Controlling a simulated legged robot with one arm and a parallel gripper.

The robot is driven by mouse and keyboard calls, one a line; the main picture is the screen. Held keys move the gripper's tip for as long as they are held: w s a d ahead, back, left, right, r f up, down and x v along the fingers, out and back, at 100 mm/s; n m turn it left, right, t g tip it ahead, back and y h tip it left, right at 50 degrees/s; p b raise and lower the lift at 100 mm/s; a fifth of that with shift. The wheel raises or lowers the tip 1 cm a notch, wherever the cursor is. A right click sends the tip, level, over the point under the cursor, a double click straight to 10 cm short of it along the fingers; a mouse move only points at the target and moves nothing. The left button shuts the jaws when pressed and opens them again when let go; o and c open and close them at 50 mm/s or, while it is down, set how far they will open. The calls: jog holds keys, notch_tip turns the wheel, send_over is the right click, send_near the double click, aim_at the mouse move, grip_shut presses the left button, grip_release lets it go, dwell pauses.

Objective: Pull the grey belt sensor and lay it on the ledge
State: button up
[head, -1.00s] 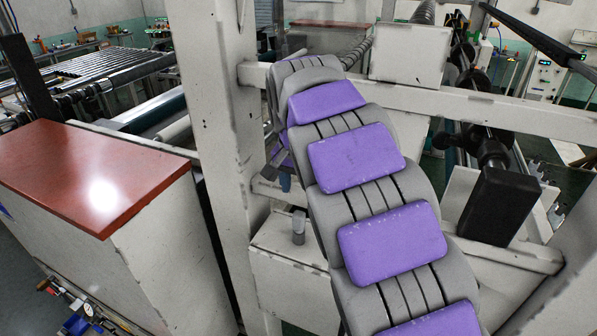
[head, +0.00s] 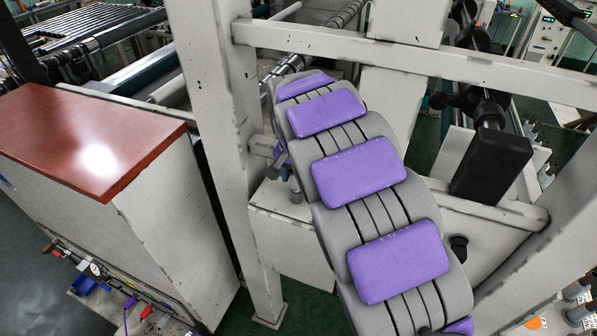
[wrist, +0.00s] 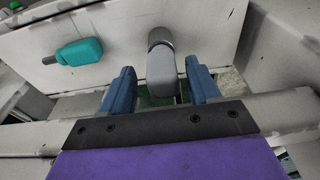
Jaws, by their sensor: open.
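The grey belt sensor (wrist: 162,70) is a rounded grey body with a dark collar at its far end, set against a pale panel in the wrist view. My gripper (wrist: 160,66) is open, with one blue finger on each side of the sensor. In the head view the sensor (head: 294,190) shows small beside a pale box, and my gripper (head: 279,154) is mostly hidden behind my purple and grey arm. I cannot tell which surface is the ledge.
A teal plug-like part (wrist: 80,51) sits left of the sensor on the same panel. A white post (head: 215,130) and a crossbeam (head: 420,62) stand close to my arm. A red-topped cabinet (head: 70,140) at left has a bare top. A black block (head: 492,165) is at right.

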jog(key=shift+a, duration=0.35)
jog(key=shift+c, duration=0.4)
jog(key=shift+a, duration=0.25)
jog(key=c, duration=0.3)
jog(key=shift+d, duration=0.4)
jog(key=c, duration=0.6)
jog(key=o, duration=0.4)
grip_shut()
